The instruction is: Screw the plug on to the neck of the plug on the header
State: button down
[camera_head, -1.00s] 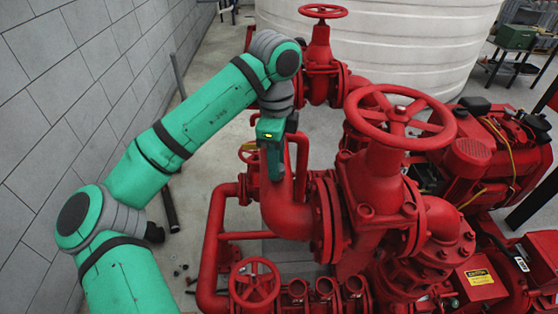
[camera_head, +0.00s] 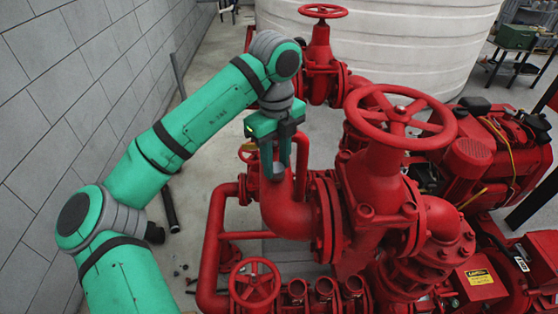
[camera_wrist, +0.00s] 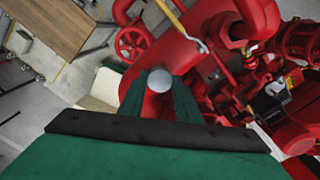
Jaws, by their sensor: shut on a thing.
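The plug (camera_wrist: 160,80) shows in the wrist view as a pale grey round disc between the two green fingers. My gripper (camera_head: 280,165) is shut on it, pointing down over the top of the red header elbow (camera_head: 287,213). In the head view the fingers hide most of the plug, and its lower end sits at or just above the top of the header. The neck is hidden below the plug and fingers, so I cannot tell how far the thread is engaged.
A large red handwheel (camera_head: 399,116) and its valve stand right of my gripper. A smaller handwheel (camera_head: 254,284) is in front, and another valve wheel (camera_head: 323,11) is behind. A white tank (camera_head: 400,50) fills the back. Open floor lies left, beside a grey block wall (camera_head: 60,90).

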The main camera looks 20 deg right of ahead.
jog(key=shift+m, duration=0.4)
jog(key=shift+m, duration=0.7)
jog(key=c, duration=1.2)
grip_release()
jog(key=shift+m, duration=0.3)
